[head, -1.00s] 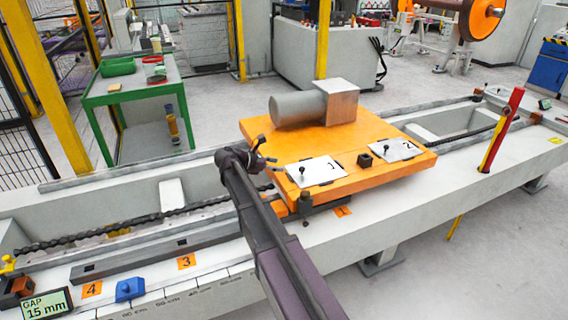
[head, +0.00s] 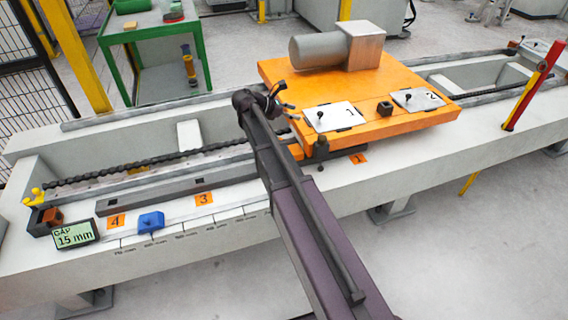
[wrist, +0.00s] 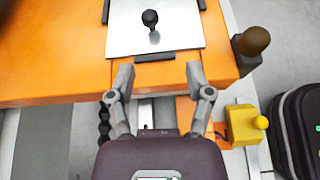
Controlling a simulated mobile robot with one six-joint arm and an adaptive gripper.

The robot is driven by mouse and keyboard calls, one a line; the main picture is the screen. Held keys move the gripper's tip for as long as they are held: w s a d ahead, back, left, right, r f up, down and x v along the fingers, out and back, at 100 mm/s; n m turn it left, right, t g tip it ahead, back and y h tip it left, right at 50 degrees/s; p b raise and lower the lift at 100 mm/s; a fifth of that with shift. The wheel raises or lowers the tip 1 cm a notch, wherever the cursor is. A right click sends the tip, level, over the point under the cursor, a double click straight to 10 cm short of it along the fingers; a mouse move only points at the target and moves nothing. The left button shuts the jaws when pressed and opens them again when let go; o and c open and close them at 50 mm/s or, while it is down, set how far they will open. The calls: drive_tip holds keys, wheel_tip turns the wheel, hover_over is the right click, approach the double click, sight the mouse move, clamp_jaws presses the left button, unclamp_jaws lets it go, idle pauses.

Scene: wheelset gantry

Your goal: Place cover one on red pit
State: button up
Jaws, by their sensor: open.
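Cover one (head: 342,113) is a white plate with a black knob. It lies on the left part of the orange platform (head: 376,82). In the wrist view the plate (wrist: 180,30) is just ahead of the fingertips, and its number cannot be read there. My gripper (wrist: 159,74) is open and empty, with its fingers spread at the platform's edge, short of the plate and knob. In the head view my gripper (head: 282,98) is at the platform's left edge, left of cover one. I cannot make out a red pit in either view.
Cover two (head: 418,99) and a small black block (head: 384,108) sit right of cover one. A grey motor-like cylinder (head: 318,51) stands behind. A brown-knobbed post (wrist: 252,41) and a yellow fitting (wrist: 240,126) flank the gripper's right. A red-yellow lever (head: 530,88) stands at right.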

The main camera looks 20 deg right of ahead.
drive_tip(key=s+a+f+m+y, duration=0.3)
drive_tip(key=s+a+m+y, duration=0.1)
drive_tip(key=s, duration=0.4)
drive_tip(key=s+a+f+m+y, duration=0.4)
drive_tip(key=s+m, duration=0.3)
drive_tip(key=s, duration=0.1)
drive_tip(key=s+a+f+m+y, duration=0.3)
drive_tip(key=s+m, duration=0.3)
drive_tip(key=s, duration=0.2)
drive_tip(key=shift+s+a+f+y, duration=0.2)
drive_tip(key=shift+a+y, duration=0.25)
drive_tip(key=shift+y, duration=0.45)
wheel_tip(320, 180, up, 29)
drive_tip(key=p, duration=2.9)
drive_tip(key=shift+f, duration=0.1)
